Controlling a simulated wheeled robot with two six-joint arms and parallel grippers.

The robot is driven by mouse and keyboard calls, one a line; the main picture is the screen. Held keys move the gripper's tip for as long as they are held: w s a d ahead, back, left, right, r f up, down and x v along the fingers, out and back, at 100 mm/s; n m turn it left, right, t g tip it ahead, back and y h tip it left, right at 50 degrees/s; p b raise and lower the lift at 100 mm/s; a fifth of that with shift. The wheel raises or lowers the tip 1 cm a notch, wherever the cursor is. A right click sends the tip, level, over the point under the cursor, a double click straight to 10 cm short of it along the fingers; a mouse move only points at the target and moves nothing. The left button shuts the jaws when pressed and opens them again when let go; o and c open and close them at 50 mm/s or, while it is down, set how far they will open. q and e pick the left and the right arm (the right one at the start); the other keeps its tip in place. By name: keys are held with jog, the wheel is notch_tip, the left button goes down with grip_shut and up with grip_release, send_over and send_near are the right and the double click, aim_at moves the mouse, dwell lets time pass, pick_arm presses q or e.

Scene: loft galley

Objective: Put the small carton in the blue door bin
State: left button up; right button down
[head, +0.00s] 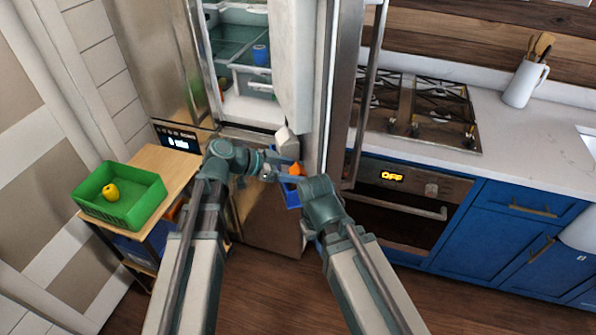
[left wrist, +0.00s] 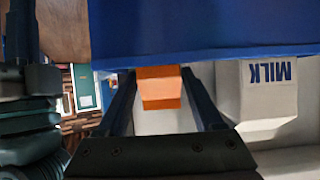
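The small orange carton (head: 296,170) is at the open fridge door. The bin (head: 292,198) shows in the head view just below the carton. In the head view my left gripper (head: 275,174) is left of the carton. My right gripper's fingers cannot be made out clearly; its wrist is close on the right.
A white milk carton (head: 285,141) is by the door, beside the orange one; it also shows upside down in the left wrist view (left wrist: 268,92). The fridge door (head: 335,90) stands open. A green crate (head: 125,212) with a yellow item sits on a wooden stand at left.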

pick_arm(q)
jog(key=shift+r, duration=0.1)
jog(key=shift+a+r+p, duration=0.2)
jog(key=shift+r+p, duration=0.05)
jog(key=shift+p, duration=0.15)
jog(key=p+v, duration=0.5)
jog(key=v, duration=0.5)
jog(key=s+d+f+n+g+y, duration=0.2)
jog(key=s+f+n+g+y, duration=0.1)
jog(key=s+f+n+y, duration=0.7)
jog(key=s+y, duration=0.3)
jog(key=s, duration=0.1)
jog(key=shift+d+f+n+g, duration=0.35)
jog(key=shift+f+n+g, duration=0.05)
